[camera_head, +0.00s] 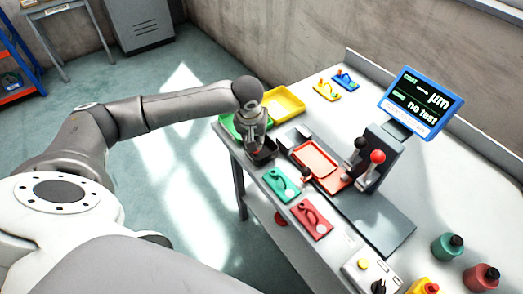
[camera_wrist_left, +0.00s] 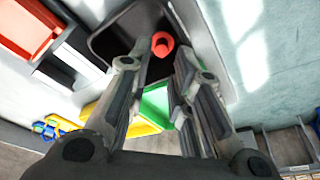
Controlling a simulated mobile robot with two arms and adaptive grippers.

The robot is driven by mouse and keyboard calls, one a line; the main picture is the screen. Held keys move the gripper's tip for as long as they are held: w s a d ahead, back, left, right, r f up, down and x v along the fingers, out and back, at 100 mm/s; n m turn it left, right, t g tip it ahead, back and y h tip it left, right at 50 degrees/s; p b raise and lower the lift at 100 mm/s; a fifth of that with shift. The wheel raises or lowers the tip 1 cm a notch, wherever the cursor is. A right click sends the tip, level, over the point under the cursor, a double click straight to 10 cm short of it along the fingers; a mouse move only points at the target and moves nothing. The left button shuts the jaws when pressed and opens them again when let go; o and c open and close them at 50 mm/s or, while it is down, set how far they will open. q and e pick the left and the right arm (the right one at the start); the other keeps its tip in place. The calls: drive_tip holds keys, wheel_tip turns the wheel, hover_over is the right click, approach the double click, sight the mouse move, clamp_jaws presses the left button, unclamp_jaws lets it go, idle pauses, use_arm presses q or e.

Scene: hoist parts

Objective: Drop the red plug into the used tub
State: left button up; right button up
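The red plug (camera_wrist_left: 162,44) shows in the left wrist view just beyond my fingertips, against the dark tub (camera_wrist_left: 105,44). I cannot tell whether it touches the tub's floor. In the head view the dark tub (camera_head: 268,153) stands at the table's near left edge, directly below my left gripper (camera_head: 255,146). The fingers point down into its opening and hide part of it. My left gripper (camera_wrist_left: 163,50) looks open, with a small gap beside the plug. My right gripper is not in view.
A green tray (camera_head: 229,125) and a yellow tray (camera_head: 287,103) stand close behind the tub. A red tray (camera_head: 316,158) lies to the right, near a stand with levers and a screen (camera_head: 422,102). Green (camera_head: 281,185) and red (camera_head: 311,219) plates lie nearer.

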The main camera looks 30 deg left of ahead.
use_arm(q)
drive_tip(key=shift+o, duration=0.6)
drive_tip(key=v, duration=1.2)
